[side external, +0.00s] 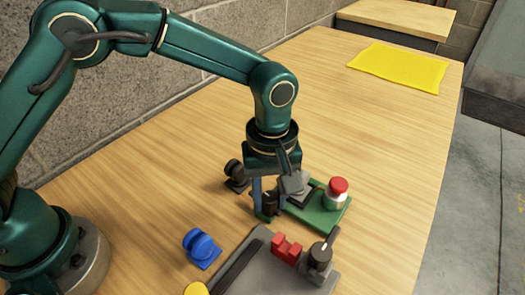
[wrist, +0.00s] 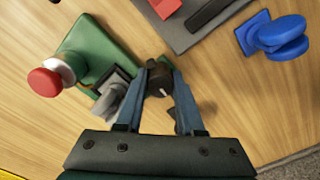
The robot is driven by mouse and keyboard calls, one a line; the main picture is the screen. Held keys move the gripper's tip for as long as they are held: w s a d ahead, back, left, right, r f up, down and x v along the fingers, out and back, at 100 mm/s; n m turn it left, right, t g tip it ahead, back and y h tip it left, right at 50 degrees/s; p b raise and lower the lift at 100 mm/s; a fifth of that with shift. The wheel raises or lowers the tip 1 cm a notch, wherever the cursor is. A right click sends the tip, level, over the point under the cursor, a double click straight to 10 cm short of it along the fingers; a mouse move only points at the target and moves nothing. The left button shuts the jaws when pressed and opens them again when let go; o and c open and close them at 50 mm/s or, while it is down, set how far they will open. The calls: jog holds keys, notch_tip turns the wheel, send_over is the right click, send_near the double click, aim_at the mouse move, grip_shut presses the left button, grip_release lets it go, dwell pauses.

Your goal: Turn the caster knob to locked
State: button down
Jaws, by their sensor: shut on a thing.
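My gripper (side external: 270,205) points down at the near end of a green base (side external: 318,212). Its two blue fingers stand on either side of a black knob with a pale line on top (wrist: 158,88), and they are shut on it. The knob (side external: 270,200) is partly hidden by the fingers in the side view. The green base (wrist: 92,48) also carries a grey tilted part (side external: 295,183) and a red button on a pale collar (side external: 338,190). I cannot tell which marking stands for locked.
A grey plate (side external: 262,285) in front holds a red block (side external: 287,248), a dark bar and another black knob (side external: 320,256). A blue part (side external: 202,246) stands left of it, and a dark part (side external: 236,175) stands behind. A yellow mat (side external: 400,68) lies far off; the table between is clear.

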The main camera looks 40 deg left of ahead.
jog(key=m, duration=0.4)
jog(key=shift+m, duration=0.4)
jog(key=m, duration=0.4)
jog(key=shift+m, duration=0.3)
jog(key=m, duration=0.4)
jog(key=shift+m, duration=2.1)
jog(key=c, duration=0.5)
grip_release()
